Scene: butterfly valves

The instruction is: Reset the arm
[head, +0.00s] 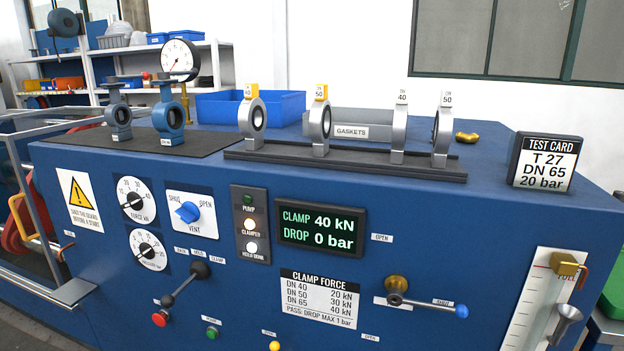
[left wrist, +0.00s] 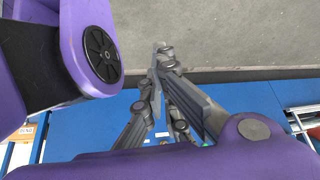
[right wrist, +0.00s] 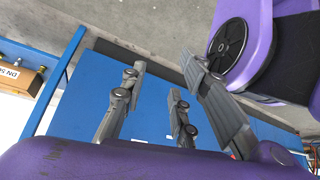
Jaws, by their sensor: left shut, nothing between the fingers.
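My left gripper (left wrist: 160,48) shows in the left wrist view with its fingertips together and nothing between them. Below and behind it are the blue panels and a grey floor. My right gripper (right wrist: 161,63) shows in the right wrist view with its fingertips apart and no object between them. Blue panels lie behind its fingers. Neither gripper nor arm shows in the head view. The blue test bench (head: 230,300) fills the head view. Its display (head: 321,230) reads clamp 40 kN and drop 0 bar.
On the bench top stand two blue valves (head: 168,118), silver rings on a dark rack (head: 345,167), a blue bin (head: 285,104) and a test card (head: 545,161). Levers (head: 180,285) and a blue-knobbed handle (head: 425,304) stick out in front. A caged frame (head: 35,200) stands at left.

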